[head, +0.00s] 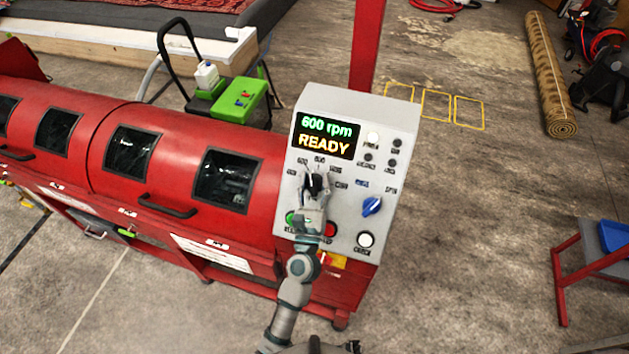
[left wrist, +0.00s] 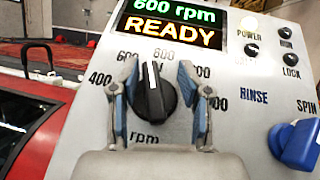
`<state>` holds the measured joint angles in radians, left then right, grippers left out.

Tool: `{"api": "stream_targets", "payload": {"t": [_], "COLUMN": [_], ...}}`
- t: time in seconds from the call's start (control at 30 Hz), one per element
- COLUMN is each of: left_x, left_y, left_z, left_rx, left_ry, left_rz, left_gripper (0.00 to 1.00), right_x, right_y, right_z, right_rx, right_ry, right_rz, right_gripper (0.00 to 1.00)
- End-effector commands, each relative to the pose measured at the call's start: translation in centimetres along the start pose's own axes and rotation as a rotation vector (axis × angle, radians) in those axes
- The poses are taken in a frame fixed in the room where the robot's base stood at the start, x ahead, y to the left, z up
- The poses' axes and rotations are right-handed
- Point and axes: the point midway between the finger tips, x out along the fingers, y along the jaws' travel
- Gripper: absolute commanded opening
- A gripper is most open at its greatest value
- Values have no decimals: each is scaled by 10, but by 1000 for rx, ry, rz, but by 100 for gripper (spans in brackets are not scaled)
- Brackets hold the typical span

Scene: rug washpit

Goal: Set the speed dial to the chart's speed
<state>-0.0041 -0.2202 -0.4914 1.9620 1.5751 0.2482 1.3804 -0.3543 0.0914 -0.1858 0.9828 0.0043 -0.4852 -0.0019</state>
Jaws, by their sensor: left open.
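The black speed dial (left wrist: 154,92) sits on the pale control panel (left wrist: 95,95) and its white line points up, slightly left, between the 600 and 800 marks. The display (head: 326,135) reads "600 rpm READY", and it also shows in the left wrist view (left wrist: 172,24). My left gripper (head: 316,182) is at the dial in the head view. In the left wrist view its fingers (left wrist: 160,95) stand open on either side of the dial, with gaps showing between them and the knob. The chart is not recognisable in either view. My right gripper is not in view.
A blue selector knob (head: 372,206) marked RINSE and SPIN is right of the dial. A green button (head: 291,218), red button (head: 330,229) and white button (head: 366,240) are below. The red washer drum (head: 180,170) extends left; open floor lies right.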

Motion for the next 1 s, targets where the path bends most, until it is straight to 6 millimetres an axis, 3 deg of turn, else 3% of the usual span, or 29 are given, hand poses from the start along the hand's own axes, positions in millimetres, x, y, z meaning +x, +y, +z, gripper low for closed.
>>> {"api": "stream_targets", "payload": {"t": [0.17,0.3,0.33,1.0], "left_x": [-2,-2,-2,-2], "left_y": [1,2,2,1], "left_z": [-2,-3,-3,-6], "left_rx": [-4,-5,-5,10], "left_ry": [4,5,5,11], "left_rz": [-3,-3,-2,-21], "left_gripper": [40,5,0,0], "right_x": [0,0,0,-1], "right_y": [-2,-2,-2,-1], "right_z": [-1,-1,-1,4], "right_rx": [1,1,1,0], "right_ry": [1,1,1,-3], "right_rz": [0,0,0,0], "right_gripper": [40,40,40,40]}}
